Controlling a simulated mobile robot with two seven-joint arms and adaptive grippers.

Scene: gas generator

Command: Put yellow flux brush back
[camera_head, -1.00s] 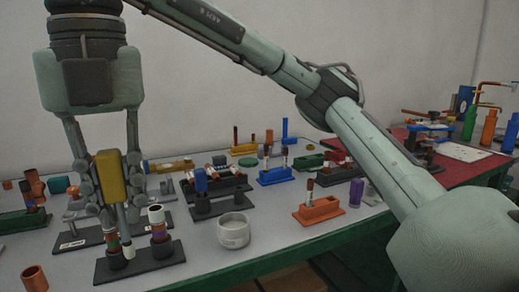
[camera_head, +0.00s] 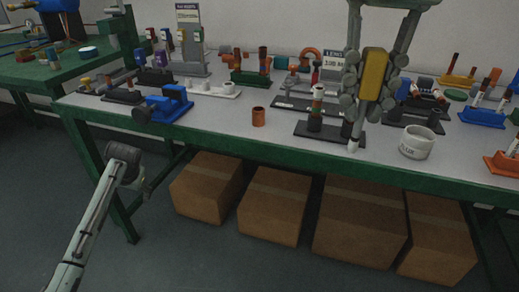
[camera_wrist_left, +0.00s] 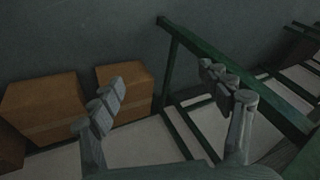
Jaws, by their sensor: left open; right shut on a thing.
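The yellow flux brush (camera_head: 374,74) hangs upright in my right gripper (camera_head: 368,95), which is shut on it. Its pale tip (camera_head: 353,147) points down at the right end of a dark stand (camera_head: 310,132). I cannot tell whether the tip is in the stand or in front of it. The white flux cup (camera_head: 416,142) is to the right, apart from the brush. My left gripper (camera_wrist_left: 165,97) is open and empty in the left wrist view, above the floor. In the head view, my left arm is low at left.
A copper-coloured cup (camera_head: 259,116) and a blue vise-like tool (camera_head: 166,105) are on the table left of the stand. An orange holder (camera_head: 503,163) is at right. Cardboard boxes (camera_head: 275,205) lie under the table. The front strip between blue tool and copper cup is clear.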

